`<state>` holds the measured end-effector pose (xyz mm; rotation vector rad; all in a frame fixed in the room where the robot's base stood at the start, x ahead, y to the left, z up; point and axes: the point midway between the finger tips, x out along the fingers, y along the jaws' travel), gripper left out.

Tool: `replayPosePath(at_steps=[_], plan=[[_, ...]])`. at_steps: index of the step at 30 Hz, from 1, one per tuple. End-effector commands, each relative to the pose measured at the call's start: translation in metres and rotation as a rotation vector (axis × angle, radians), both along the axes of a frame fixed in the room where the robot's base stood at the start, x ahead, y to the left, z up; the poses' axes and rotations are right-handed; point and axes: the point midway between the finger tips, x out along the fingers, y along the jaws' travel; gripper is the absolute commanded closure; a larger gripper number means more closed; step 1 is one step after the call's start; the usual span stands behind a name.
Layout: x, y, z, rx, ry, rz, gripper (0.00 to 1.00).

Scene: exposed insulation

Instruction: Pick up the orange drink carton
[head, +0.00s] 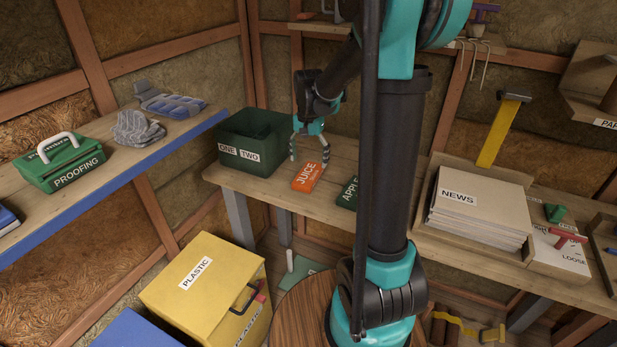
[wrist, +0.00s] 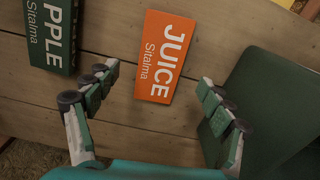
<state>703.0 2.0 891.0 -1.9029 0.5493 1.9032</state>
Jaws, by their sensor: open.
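The orange drink carton (head: 309,176), marked JUICE, lies flat on the wooden workbench. In the wrist view the orange carton (wrist: 162,57) lies ahead of my gripper, between the lines of the two fingers. My gripper (head: 309,151) is open and empty, above the bench at the carton's far end. In the wrist view my gripper's fingers (wrist: 157,88) are spread wide, one on each side, apart from the carton. How high the fingertips are above the bench is hard to tell.
A dark green bin (head: 250,150) stands close on the other side. A newspaper stack (head: 480,200) sits at right. Bare bench (wrist: 120,120) shows between the fingers.

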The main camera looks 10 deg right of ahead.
Motion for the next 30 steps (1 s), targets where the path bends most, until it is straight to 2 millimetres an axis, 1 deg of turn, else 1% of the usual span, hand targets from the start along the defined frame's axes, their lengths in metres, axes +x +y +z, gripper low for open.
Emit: replayPosePath(at_steps=[5, 12, 15, 18, 24, 26, 30], plan=[[0.0, 0.001, -0.01, 0.0, 0.0, 0.0, 0.19], [0.0, 0.003, -0.043, 0.0, 0.0, 0.0, 0.19], [0.0, 0.003, -0.052, 0.0, 0.0, 0.0, 0.19], [0.0, 0.003, -0.056, 0.0, 0.0, 0.0, 0.19], [0.0, 0.003, -0.056, 0.0, 0.0, 0.0, 0.19], [0.0, 0.003, -0.056, 0.0, 0.0, 0.0, 0.25], [0.0, 0.003, -0.056, 0.0, 0.0, 0.0, 0.43]])
